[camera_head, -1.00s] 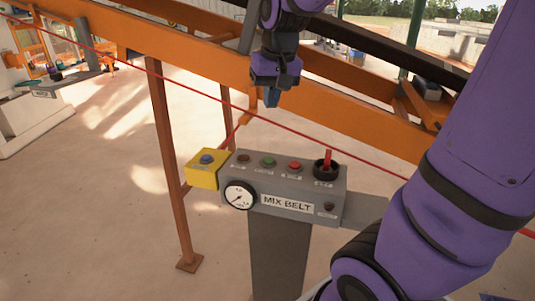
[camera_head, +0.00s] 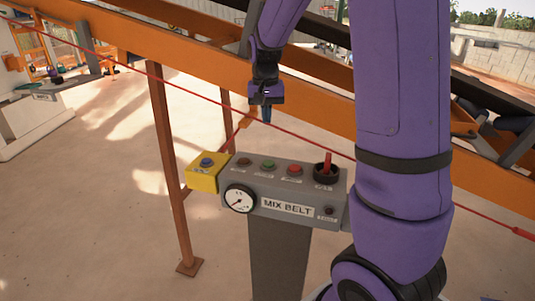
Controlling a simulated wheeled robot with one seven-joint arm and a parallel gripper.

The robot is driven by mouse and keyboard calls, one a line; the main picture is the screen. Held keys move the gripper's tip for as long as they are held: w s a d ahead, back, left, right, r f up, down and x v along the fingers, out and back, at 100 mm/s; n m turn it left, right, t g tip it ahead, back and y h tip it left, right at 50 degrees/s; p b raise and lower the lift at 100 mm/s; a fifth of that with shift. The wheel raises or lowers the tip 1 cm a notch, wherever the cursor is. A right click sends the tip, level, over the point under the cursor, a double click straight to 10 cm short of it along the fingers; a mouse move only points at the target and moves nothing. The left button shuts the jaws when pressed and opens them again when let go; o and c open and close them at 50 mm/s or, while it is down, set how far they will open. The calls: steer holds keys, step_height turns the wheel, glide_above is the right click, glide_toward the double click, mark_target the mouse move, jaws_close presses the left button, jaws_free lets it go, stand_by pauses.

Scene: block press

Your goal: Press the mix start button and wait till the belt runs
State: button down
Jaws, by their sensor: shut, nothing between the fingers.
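A grey control box (camera_head: 300,177) with a "MIX BELT" label (camera_head: 288,207) stands on a grey post. On its top are a dark button (camera_head: 244,162), a green button (camera_head: 269,165), a red button (camera_head: 294,170) and a red lever in a black collar (camera_head: 326,170). The small labels by the buttons are too small to read. My gripper (camera_head: 267,116) is shut and empty, pointing down. In the picture it hangs above the green button, apart from the box.
A yellow box with a blue button (camera_head: 207,162) adjoins the panel's left side. A red cable (camera_head: 210,95) runs across the scene by the gripper. The orange conveyor frame (camera_head: 205,65) stands behind. A gauge (camera_head: 239,198) is on the panel's front.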

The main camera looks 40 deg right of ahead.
mark_target(268, 164)
steer(key=f, duration=1.4)
steer(key=shift+d, duration=0.25)
steer(key=shift+s+a+f, duration=0.1)
steer(key=shift+s+f, duration=0.1)
steer(key=shift+f, duration=0.85)
steer(key=shift+w+r, duration=0.1)
steer(key=shift+r, duration=0.4)
step_height(268, 164, up, 14)
steer(key=shift+a+f, duration=0.15)
steer(key=shift+f, duration=0.1)
steer(key=shift+w, duration=0.1)
